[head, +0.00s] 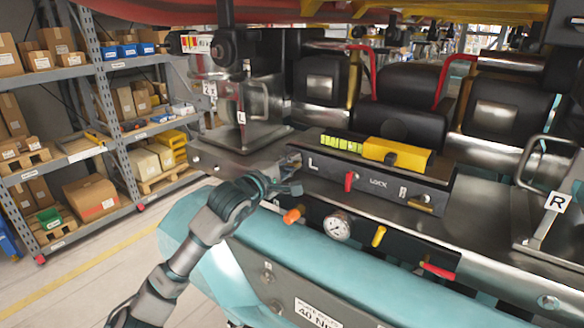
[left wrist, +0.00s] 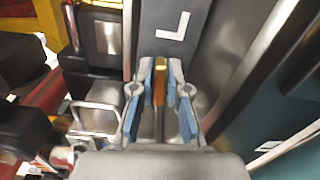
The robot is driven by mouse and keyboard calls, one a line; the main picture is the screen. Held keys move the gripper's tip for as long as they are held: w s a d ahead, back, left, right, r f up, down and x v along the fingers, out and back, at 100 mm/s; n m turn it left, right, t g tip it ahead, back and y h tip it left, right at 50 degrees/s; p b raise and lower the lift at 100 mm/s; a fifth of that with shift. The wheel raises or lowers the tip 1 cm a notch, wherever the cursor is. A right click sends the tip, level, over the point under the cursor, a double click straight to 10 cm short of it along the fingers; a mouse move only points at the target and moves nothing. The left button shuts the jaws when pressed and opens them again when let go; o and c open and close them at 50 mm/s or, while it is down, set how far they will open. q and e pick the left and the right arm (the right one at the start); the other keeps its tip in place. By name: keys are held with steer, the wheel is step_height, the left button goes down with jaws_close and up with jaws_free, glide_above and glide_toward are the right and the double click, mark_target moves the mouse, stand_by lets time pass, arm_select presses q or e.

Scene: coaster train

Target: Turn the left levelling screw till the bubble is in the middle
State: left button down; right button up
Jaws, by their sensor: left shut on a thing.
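My left gripper (head: 291,174) is at the left end of the black levelling panel (head: 330,176), beside its white L mark. In the left wrist view, its fingers (left wrist: 159,95) are closed around a brass-coloured left levelling screw (left wrist: 159,78), just below the L. In the head view the gripper hides this screw. The strip has dark marks; I cannot tell where the bubble sits. A brass screw (head: 421,198) shows at the panel's right end. My right gripper is out of view.
A red lever (head: 349,181) stands out from the panel's front. Below are an orange knob (head: 291,216), a gauge (head: 337,227) and a yellow handle (head: 379,236). Black train seats (head: 400,103) stand behind. Shelves with boxes (head: 90,198) stand left, beyond open floor.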

arm_select(q)
steer(key=n+b, duration=0.1)
steer(key=f+n+b, duration=0.1)
steer(key=shift+n, duration=0.3)
steer(key=shift+n+b, duration=0.75)
steer(key=shift+n, duration=0.15)
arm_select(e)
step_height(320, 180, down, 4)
arm_select(q)
steer(key=n+b, duration=0.3)
steer(key=n, duration=0.3)
steer(key=shift+w, duration=0.1)
steer(key=shift+n+b, duration=0.45)
steer(key=shift+n, duration=0.95)
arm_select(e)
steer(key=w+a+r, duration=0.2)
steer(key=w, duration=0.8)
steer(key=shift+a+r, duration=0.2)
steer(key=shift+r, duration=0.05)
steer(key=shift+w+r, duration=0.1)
arm_select(q)
steer(key=c, duration=1.5)
jaws_free()
steer(key=shift+r, duration=0.2)
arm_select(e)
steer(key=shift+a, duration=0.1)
